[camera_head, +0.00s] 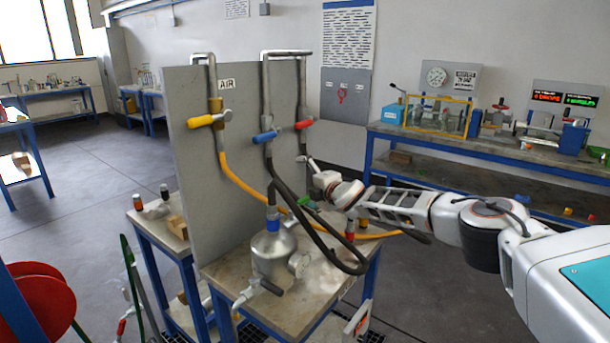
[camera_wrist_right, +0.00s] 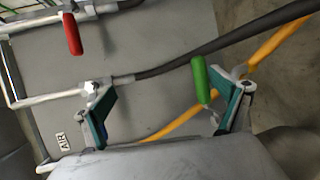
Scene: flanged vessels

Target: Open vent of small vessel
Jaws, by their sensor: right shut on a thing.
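The small vessel (camera_head: 268,262) is a grey metal pot with a blue-collared top fitting, a round gauge and a black-handled lower valve (camera_head: 270,287). It stands upright on the blue-framed bench. My right gripper (camera_head: 308,183) is at the upper right of the vessel. A green handle (camera_head: 306,203) is at its fingers. In the right wrist view, the fingers (camera_wrist_right: 165,112) look well apart, and the green handle (camera_wrist_right: 201,80) lies against the right finger. Its contact with the other finger does not show. My left gripper is not in view.
A grey upright panel (camera_head: 205,175) carries pipes with yellow (camera_head: 205,121), blue (camera_head: 265,137) and red (camera_head: 304,124) handles. A black hose (camera_head: 318,235) and an orange hose (camera_head: 240,182) hang close to my gripper. A red reel (camera_head: 38,305) stands at the left.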

